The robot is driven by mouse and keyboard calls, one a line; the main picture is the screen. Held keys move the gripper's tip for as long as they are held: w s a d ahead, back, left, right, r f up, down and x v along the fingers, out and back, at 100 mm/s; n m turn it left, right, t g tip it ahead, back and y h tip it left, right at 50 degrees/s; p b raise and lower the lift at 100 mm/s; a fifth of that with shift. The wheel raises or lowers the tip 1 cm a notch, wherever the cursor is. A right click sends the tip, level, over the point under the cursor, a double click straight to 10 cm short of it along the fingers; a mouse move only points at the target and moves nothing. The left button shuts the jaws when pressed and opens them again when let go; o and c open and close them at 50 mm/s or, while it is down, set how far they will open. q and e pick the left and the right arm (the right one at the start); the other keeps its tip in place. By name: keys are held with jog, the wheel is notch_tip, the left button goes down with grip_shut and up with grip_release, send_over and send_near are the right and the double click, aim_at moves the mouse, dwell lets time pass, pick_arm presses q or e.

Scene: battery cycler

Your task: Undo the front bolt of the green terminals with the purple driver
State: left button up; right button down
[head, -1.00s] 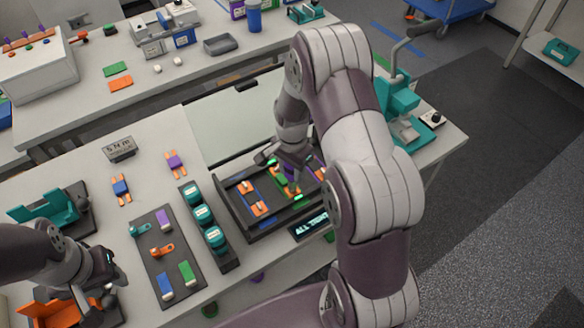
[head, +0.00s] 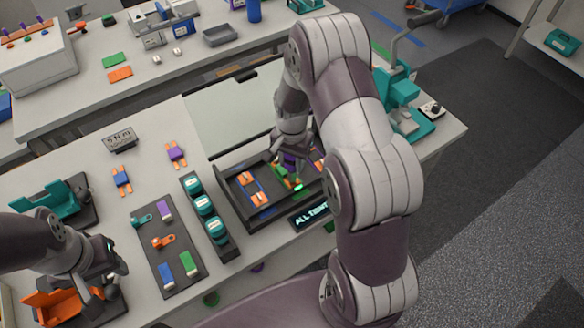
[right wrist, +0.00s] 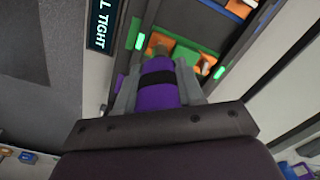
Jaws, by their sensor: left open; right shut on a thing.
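My right gripper (right wrist: 158,92) is shut on the purple driver (right wrist: 157,88), which has a dark band. In the head view my right gripper (head: 291,150) is over the black tray's right part, with the driver mostly hidden. The driver's grey tip points at the green terminals (head: 281,172), which show as green and orange parts in the right wrist view (right wrist: 208,55). I cannot tell whether the tip sits on the front bolt, which is hidden. My left gripper (head: 105,290) is open and empty, over the orange stand at the lower left.
The black tray (head: 235,205) also holds blue-and-orange terminals (head: 251,187). A display (head: 311,213) at its front reads "ALL TIGHT". Teal-topped cells (head: 203,205) stand left of it, beside a dark mat (head: 150,245) with coloured parts. A teal press (head: 405,105) stands to the right.

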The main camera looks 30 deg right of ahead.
jog(key=shift+r+n, duration=0.1)
jog(key=shift+n, duration=0.6)
jog(key=shift+n+p, duration=0.3)
jog(key=shift+n, duration=0.5)
jog(key=shift+n+p, duration=0.3)
jog(key=shift+n, duration=1.2)
